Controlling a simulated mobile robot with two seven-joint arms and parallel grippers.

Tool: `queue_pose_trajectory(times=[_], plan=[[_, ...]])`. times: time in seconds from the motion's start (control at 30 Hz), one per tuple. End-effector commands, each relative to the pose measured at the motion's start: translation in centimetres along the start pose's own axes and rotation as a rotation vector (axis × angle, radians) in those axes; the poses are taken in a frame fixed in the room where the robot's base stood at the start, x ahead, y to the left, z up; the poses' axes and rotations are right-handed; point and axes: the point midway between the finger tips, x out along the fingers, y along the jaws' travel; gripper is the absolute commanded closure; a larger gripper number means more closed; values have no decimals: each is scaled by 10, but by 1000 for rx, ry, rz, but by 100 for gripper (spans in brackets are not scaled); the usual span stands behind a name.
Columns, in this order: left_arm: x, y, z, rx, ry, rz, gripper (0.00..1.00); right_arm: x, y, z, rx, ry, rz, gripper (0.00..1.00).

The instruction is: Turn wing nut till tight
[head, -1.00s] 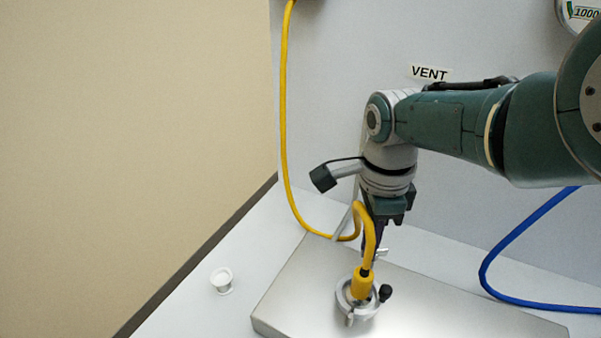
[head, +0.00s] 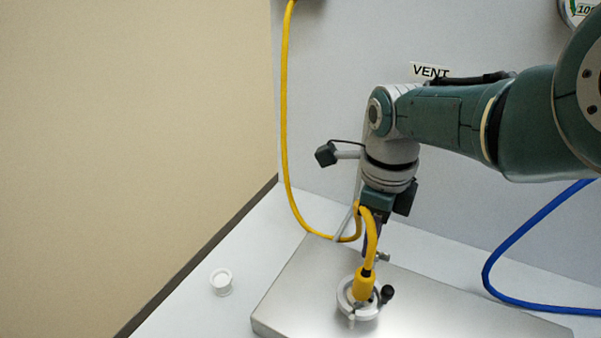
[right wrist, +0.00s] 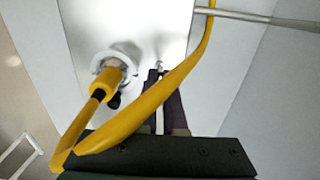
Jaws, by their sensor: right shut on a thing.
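The wing nut (head: 383,257) is a small metal piece at the back of the grey clamp ring (head: 368,313). The ring sits around the base of the yellow hose's end fitting (head: 364,284) on a steel box. My right gripper (head: 374,252) points down behind the hose and is shut on the wing nut; the hose and fingers partly hide it. In the right wrist view the dark fingers (right wrist: 158,80) close around the wing nut (right wrist: 159,66), beside the clamp ring (right wrist: 104,60). How tight the nut is cannot be seen. My left gripper is not in view.
The yellow hose (head: 286,120) loops close in front of my right gripper. A black knob (head: 387,293) stands on the ring's right side. A small white cup (head: 221,281) is at left on the bench. A blue hose (head: 510,250) lies at right, and the steel box's top (head: 450,310) is clear there.

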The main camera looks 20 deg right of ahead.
Motion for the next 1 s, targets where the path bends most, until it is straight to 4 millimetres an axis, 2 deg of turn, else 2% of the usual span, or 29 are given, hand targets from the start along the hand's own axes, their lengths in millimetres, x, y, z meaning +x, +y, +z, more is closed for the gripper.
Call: queue_pose_trajectory(times=[0.33, 0.37, 0.6, 0.87, 1.0], plan=[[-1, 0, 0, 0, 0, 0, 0, -2, 0, 0, 4, 2, 3, 100], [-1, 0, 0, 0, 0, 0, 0, -2, 0, 0, 4, 2, 3, 90], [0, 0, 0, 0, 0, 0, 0, -1, 0, 0, 3, 1, 2, 63], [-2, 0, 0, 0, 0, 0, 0, -2, 0, 0, 2, 1, 1, 62], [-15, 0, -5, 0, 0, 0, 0, -17, 0, 0, 2, 0, 1, 62]])
